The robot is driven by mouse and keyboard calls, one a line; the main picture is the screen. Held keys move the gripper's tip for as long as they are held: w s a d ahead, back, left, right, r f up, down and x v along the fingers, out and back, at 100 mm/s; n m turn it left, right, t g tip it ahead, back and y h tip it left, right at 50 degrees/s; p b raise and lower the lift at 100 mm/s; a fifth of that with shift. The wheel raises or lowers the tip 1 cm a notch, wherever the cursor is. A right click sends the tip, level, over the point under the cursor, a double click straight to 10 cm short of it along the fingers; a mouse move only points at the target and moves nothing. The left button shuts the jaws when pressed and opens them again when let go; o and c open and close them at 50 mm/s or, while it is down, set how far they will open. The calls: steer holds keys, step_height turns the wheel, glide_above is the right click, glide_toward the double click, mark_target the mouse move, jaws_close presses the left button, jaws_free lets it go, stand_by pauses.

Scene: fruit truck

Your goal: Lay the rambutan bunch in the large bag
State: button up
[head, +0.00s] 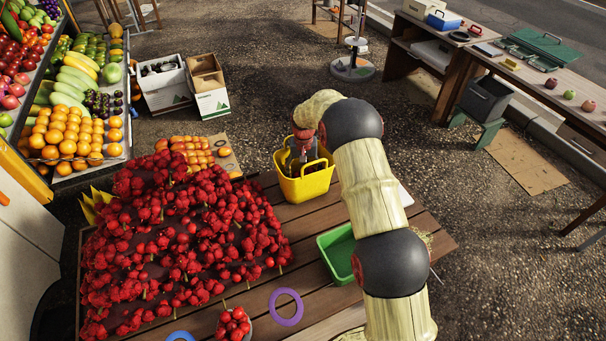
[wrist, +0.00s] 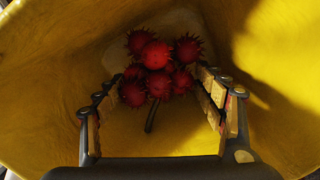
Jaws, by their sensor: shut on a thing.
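The rambutan bunch (wrist: 158,58), red and spiny with a dark stem, is held between the two fingers of my gripper (wrist: 160,84) in the wrist view. The yellow walls of the large bag (wrist: 45,75) surround the bunch and the fingers. In the head view the yellow bag (head: 307,187) stands upright on the wooden table, with its handle up. My gripper (head: 302,153) reaches down into its mouth from above. The bunch is hidden there by the bag and my arm. I cannot tell whether the bunch touches the bag's bottom.
A large heap of red rambutans (head: 190,235) covers the table's left side. A green tray (head: 338,254) lies right of it, partly behind my arm. A purple ring (head: 286,308) and a small bowl of red fruit (head: 233,324) are near the front. Bare slats (head: 300,232) show between heap and tray.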

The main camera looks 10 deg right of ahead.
steer(key=shift+f, duration=0.1)
steer(key=o, duration=1)
steer(key=shift+r+p, duration=5.75)
steer(key=shift+r, duration=5.6)
